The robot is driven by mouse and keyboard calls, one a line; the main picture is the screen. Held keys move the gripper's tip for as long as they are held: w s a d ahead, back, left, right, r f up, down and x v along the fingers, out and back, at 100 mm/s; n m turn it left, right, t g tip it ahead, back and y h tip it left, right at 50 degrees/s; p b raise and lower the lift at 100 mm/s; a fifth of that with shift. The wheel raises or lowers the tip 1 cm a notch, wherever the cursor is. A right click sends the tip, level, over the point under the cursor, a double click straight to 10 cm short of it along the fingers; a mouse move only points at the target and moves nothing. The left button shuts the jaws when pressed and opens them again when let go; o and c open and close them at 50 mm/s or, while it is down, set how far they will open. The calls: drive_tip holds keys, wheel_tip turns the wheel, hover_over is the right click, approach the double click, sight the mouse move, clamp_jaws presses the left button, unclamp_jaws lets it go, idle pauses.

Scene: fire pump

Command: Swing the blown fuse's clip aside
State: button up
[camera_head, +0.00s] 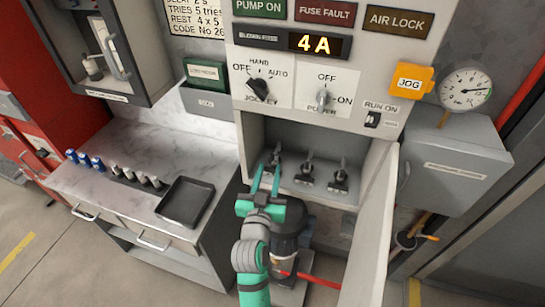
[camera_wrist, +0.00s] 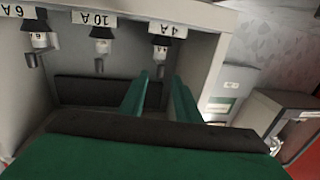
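The panel's blown-fuse display (camera_head: 318,44) reads 4 A. Three fuse holders with dark clips stand in a row in the open compartment: left (camera_head: 274,158), middle (camera_head: 306,171) and right (camera_head: 340,178). In the wrist view they appear upside down, labelled 4 A (camera_wrist: 161,45), 10 A (camera_wrist: 101,44) and 6 A (camera_wrist: 38,45). The 4 A one is the left one in the head view. My gripper (camera_head: 267,168) is open in front of it. In the wrist view its two green fingers (camera_wrist: 160,80) are apart, with the 4 A clip just beyond the gap. Contact cannot be told.
The compartment's white door (camera_head: 370,235) hangs open on the right. A counter (camera_head: 135,145) on the left bears a black tray (camera_head: 186,202), blue fuses (camera_head: 84,159) and grey fuses (camera_head: 137,177). A grey box (camera_head: 455,165) is mounted at the right.

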sight(272, 159)
drive_tip(key=w, duration=0.4)
drive_tip(key=w+d, duration=0.1)
drive_tip(key=w, duration=0.1)
drive_tip(key=shift+w, duration=0.35)
drive_tip(key=shift+c, duration=0.3)
